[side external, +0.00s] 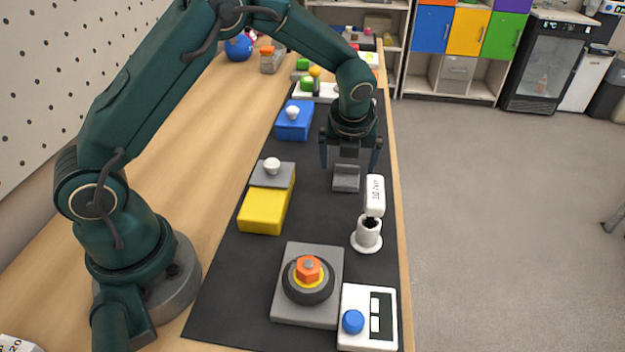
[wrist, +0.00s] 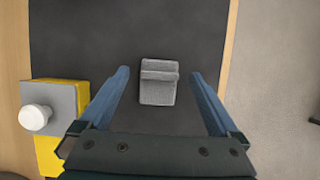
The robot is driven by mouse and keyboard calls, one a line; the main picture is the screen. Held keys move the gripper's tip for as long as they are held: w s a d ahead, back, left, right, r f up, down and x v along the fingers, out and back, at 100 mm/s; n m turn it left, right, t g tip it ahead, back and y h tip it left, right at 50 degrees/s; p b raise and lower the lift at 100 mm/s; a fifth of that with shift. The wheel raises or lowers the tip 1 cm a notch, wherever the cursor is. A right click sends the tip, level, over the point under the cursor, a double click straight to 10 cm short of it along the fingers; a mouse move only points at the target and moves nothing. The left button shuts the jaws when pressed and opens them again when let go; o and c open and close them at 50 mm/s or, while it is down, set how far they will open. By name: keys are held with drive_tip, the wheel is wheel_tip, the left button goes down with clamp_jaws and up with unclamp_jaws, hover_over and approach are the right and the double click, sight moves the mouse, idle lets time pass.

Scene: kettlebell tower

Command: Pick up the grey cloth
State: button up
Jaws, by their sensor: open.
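The grey cloth (side external: 346,178) lies folded on the black mat (side external: 222,297), below my gripper in the side view. In the wrist view the cloth (wrist: 158,82) is a small textured grey rectangle with a raised fold across its upper part. My gripper (side external: 349,160) points down above the cloth, with its fingers apart. In the wrist view the two blue fingers of my gripper (wrist: 160,85) stand to the left and right of the cloth, with a gap on each side. Nothing is held between them. The exact height of the fingertips over the mat is hard to tell.
A yellow box (side external: 266,210) with a grey top and white knob stands left of the cloth. A white cylindrical device (side external: 368,225) is close to its right. A blue box (side external: 294,122) stands farther back. An orange-knobbed unit (side external: 308,280) and a white panel (side external: 367,318) are at the front.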

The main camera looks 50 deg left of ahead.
sight(344, 166)
drive_tip(key=shift+w+a+f, duration=0.1)
drive_tip(key=shift+f, duration=0.2)
drive_tip(key=c, duration=1.5)
drive_tip(key=shift+r, duration=0.55)
drive_tip(key=r, duration=0.3)
drive_tip(key=shift+s+a+r, duration=0.2)
drive_tip(key=shift+a+r, duration=0.15)
drive_tip(key=s+a+r, duration=0.2)
drive_tip(key=a, duration=0.1)
drive_tip(key=s+a+r, duration=0.1)
drive_tip(key=a+r, duration=0.1)
drive_tip(key=a, duration=0.1)
drive_tip(key=s+a+r, duration=0.2)
drive_tip(key=a, duration=0.1)
drive_tip(key=shift+s+a+r, duration=0.1)
drive_tip(key=shift+s+r, duration=0.05)
drive_tip(key=shift+s, duration=0.2)
